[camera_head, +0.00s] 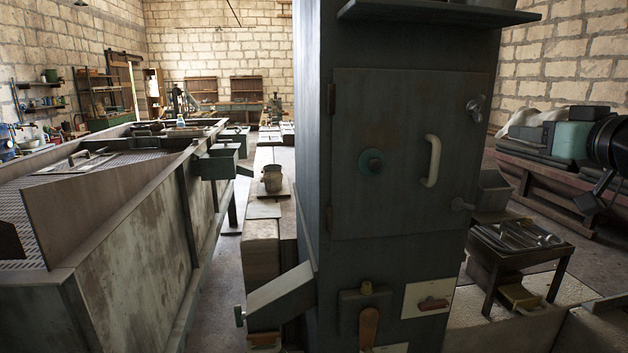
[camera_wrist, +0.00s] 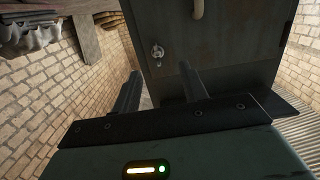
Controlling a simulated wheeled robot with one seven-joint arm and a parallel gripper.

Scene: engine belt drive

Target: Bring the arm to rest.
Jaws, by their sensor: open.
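My gripper (camera_wrist: 159,72) shows in the wrist view with its two dark fingers apart and nothing between them. The fingers point toward a dark metal cabinet (camera_wrist: 235,45), whose door knob (camera_wrist: 157,51) appears just beyond the fingertips. I cannot tell the exact gap, and no contact is visible. In the head view the same tall cabinet (camera_head: 410,200) stands upright in the middle, its door closed, with a pale handle (camera_head: 432,160).
A long metal trough (camera_head: 130,230) fills the left. A low bench (camera_head: 266,230) carries a small pot (camera_head: 272,179) beside the cabinet. A small table (camera_head: 515,250) with metal parts stands at the right. Brick walls (camera_head: 220,50) enclose the room. A strip of floor (camera_head: 222,270) is clear.

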